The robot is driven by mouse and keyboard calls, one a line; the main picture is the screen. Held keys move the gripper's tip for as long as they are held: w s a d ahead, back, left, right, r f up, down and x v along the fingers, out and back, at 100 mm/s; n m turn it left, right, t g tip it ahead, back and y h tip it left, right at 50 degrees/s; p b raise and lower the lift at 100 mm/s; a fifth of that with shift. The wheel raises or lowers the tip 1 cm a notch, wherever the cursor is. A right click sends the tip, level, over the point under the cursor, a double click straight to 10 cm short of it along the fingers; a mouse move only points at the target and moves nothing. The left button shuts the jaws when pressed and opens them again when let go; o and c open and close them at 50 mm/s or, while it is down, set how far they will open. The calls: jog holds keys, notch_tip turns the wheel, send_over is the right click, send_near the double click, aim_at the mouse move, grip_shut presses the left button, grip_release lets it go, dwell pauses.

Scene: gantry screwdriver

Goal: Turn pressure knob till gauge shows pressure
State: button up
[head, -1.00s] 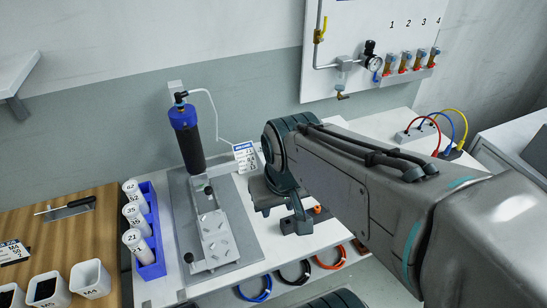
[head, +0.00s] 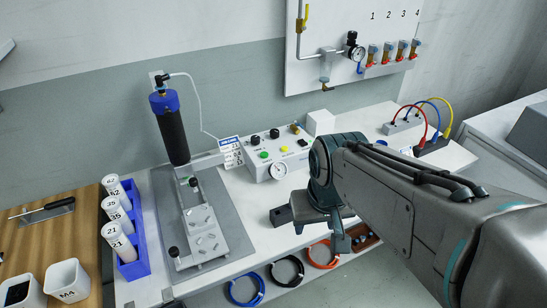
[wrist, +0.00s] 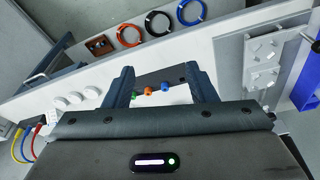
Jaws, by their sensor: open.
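A white control box (head: 270,155) stands on the bench, left of my arm. It carries black knobs (head: 274,133), a green button and a round gauge (head: 279,170) on its front; the needle is too small to read. A wall panel (head: 335,80) holds a regulator with a black knob (head: 351,37) above a second gauge (head: 358,52). I cannot tell which knob is meant. My gripper (head: 312,228) is open over the bench's front edge, right of and in front of the box, apart from all knobs. In the wrist view my gripper (wrist: 161,80) is empty, with small coloured parts (wrist: 149,88) visible between its fingers.
A power strip with coloured cables (head: 433,145) is at right. Coloured hose coils (head: 288,270) hang under the front edge.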

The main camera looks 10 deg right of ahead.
notch_tip(320, 180, down, 28)
jog(key=g+b, duration=0.1)
jog(key=b, duration=2.2)
jog(key=shift+a, duration=0.45)
